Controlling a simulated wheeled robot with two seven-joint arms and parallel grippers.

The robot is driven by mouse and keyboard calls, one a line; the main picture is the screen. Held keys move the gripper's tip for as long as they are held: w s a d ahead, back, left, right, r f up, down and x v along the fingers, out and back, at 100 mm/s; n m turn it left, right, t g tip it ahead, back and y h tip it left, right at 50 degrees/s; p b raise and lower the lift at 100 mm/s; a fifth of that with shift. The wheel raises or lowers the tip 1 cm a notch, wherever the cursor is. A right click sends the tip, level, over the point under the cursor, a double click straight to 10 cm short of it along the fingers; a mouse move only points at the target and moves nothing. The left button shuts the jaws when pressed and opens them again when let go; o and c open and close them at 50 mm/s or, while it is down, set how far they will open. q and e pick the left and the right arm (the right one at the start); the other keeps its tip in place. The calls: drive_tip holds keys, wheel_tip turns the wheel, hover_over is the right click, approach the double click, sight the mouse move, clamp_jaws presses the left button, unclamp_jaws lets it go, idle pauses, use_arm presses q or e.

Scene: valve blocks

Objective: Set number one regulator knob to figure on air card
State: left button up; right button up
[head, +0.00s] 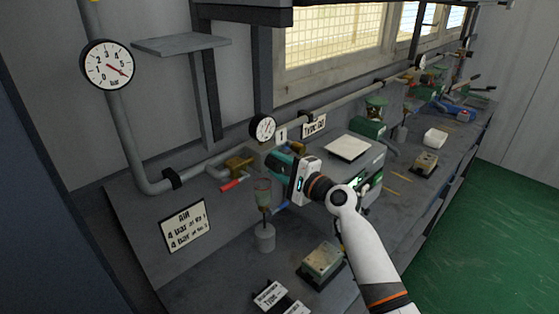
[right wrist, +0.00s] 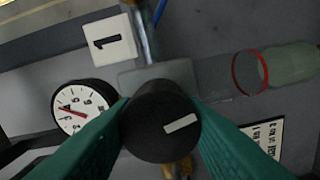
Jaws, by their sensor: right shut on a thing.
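My right gripper (head: 272,166) reaches the wall pipe in the head view. In the right wrist view its green fingers close on both sides of a round black knob (right wrist: 160,122) with a white mark pointing right and slightly up. In the head view the gripper hides the knob. A white plate (right wrist: 107,40) marked 1 is beside it. A small round gauge (head: 263,128) stands at its left; in the right wrist view this gauge (right wrist: 85,108) has a red needle, reading unclear. The air card (head: 186,225) shows "4 bar" on two lines. My left gripper is not in view.
A large bar gauge (head: 107,64) is on the upright pipe at left. A clear bowl (head: 262,192) hangs below the gripper. A red-handled valve (head: 232,184) is at its left.

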drive_tip(key=shift+m+p, duration=0.3)
drive_tip(key=shift+m, duration=0.9)
drive_tip(key=o, duration=1)
drive_tip(key=b+v, duration=0.3)
drive_tip(key=v, duration=0.9)
